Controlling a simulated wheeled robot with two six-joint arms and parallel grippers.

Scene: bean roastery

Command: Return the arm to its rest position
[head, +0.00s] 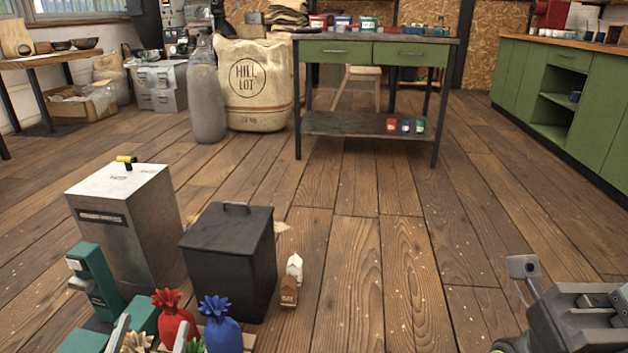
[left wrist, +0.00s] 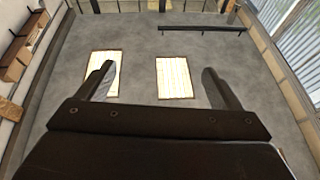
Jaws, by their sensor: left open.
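My left gripper (head: 150,332) is at the bottom left edge of the head view, with its two pale fingertips apart. In the left wrist view my left gripper (left wrist: 158,70) is open and empty, its dark fingers pointing up at a grey ceiling with two bright panels. Part of my right arm shows at the bottom right of the head view, with a small camera-like block beside it. The jaws of my right gripper cannot be made out there.
Close to my left gripper are a red bag (head: 173,322), a blue bag (head: 221,332) and a teal device (head: 95,283). A dark bin (head: 228,262) and a metal bin (head: 130,225) stand behind.

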